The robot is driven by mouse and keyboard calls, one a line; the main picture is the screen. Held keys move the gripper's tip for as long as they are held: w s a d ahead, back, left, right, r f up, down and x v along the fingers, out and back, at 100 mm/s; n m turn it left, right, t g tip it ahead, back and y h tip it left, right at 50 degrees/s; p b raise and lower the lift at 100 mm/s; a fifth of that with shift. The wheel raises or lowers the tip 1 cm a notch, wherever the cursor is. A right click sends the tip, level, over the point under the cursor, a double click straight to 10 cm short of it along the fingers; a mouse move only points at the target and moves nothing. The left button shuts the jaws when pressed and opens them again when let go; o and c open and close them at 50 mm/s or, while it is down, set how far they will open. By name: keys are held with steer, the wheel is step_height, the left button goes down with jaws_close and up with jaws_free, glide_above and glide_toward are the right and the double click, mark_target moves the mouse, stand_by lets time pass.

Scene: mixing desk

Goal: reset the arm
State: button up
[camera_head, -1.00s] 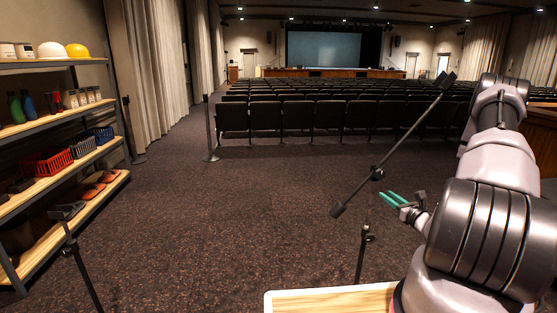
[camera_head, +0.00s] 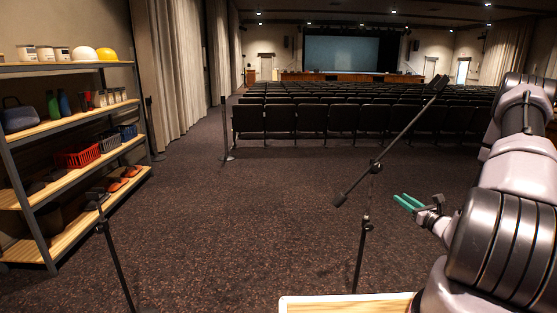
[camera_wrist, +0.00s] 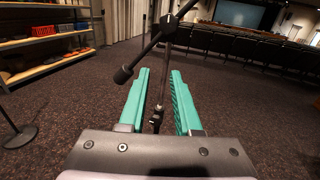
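My gripper (camera_head: 408,202) shows at the right of the head view, at the end of my arm, which reaches in from the right edge. In the wrist view its two teal fingers (camera_wrist: 160,92) are apart with nothing held between them. A black boom stand (camera_head: 364,228) is close to the left of my gripper in the head view. In the wrist view the stand's pole shows in the gap between the fingers, and its boom (camera_wrist: 140,58) slants across above the left finger. I cannot tell how far beyond the fingertips the pole is.
A shelf (camera_head: 75,120) with baskets, shoes and bottles stands at the left. Another thin black stand (camera_head: 112,255) is in front of it. Rows of dark seats (camera_head: 320,120) fill the back. A pale-edged wooden surface (camera_head: 345,304) is at the bottom.

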steer(key=s+a+r+n+g+y, duration=0.1)
steer(key=a+r+n+g+y, duration=0.4)
steer(key=a+r+n+y, duration=0.6)
steer(key=s+a+r+n+g+h, duration=0.3)
steer(key=s+a+r+n+g, duration=0.5)
steer(key=a+r, duration=0.4)
steer(key=s+r+n+g+h, duration=0.3)
steer(key=s+r+n+h, duration=0.3)
steer(key=s, duration=0.6)
steer(key=s+d+r+n+t+h, duration=0.3)
steer(key=s+d+r+t+h, duration=0.1)
steer(key=s+r, duration=0.3)
steer(key=shift+s+r+t+h, duration=0.2)
steer(key=shift+r+t+h, duration=0.4)
steer(key=shift+t, duration=0.3)
steer(key=shift+o, duration=0.3)
